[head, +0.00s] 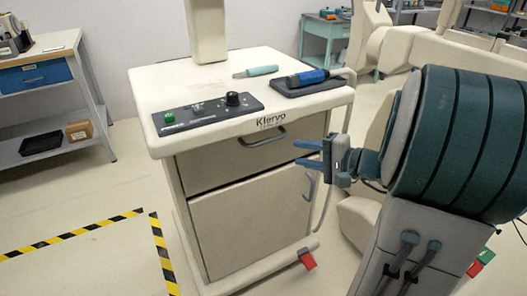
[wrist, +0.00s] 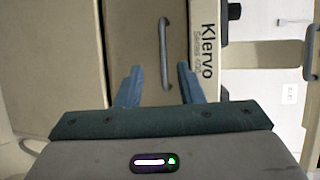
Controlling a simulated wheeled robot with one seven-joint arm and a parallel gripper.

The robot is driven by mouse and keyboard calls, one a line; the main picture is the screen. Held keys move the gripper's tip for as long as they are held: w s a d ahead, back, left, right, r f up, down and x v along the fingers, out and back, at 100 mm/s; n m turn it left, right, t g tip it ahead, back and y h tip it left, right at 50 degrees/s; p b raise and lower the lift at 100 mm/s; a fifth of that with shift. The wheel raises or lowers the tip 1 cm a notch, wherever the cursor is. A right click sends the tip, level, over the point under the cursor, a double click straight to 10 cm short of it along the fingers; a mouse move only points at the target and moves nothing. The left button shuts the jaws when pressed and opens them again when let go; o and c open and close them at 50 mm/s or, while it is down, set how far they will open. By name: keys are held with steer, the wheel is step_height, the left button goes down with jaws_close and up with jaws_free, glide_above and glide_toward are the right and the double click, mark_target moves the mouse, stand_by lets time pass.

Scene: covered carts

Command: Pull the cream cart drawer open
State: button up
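The cream cart (head: 240,110) stands in the middle of the head view. Its drawer (head: 225,160) is the upper front panel, and it looks closed. The drawer has a grey bar handle (head: 263,137), which also shows in the wrist view (wrist: 165,50). My gripper (head: 307,155) is in front of the cart, near the right part of the drawer front. In the wrist view my gripper (wrist: 158,75) is open, with its two blue fingers apart. The handle lies between and beyond the fingertips. Nothing shows as held, and the fingers look clear of the handle.
A lower door (head: 255,220) with a curved handle (head: 311,186) is below the drawer. On the cart top are a control panel (head: 208,112), a blue-handled tool (head: 307,77) and a teal tool (head: 256,71). Striped floor tape (head: 75,233) lies left; floor there is free.

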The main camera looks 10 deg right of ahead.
mark_target(269, 141)
steer(key=shift+m+t, duration=0.3)
steer(key=shift+t, duration=0.2)
steer(key=x, duration=0.4)
steer(key=d+x, duration=0.1)
steer(key=x, duration=0.4)
steer(key=w+b+x, duration=0.1)
steer(key=x, duration=0.3)
steer(key=shift+w+d+f, duration=0.2)
steer(key=shift+f, duration=0.25)
jaws_close()
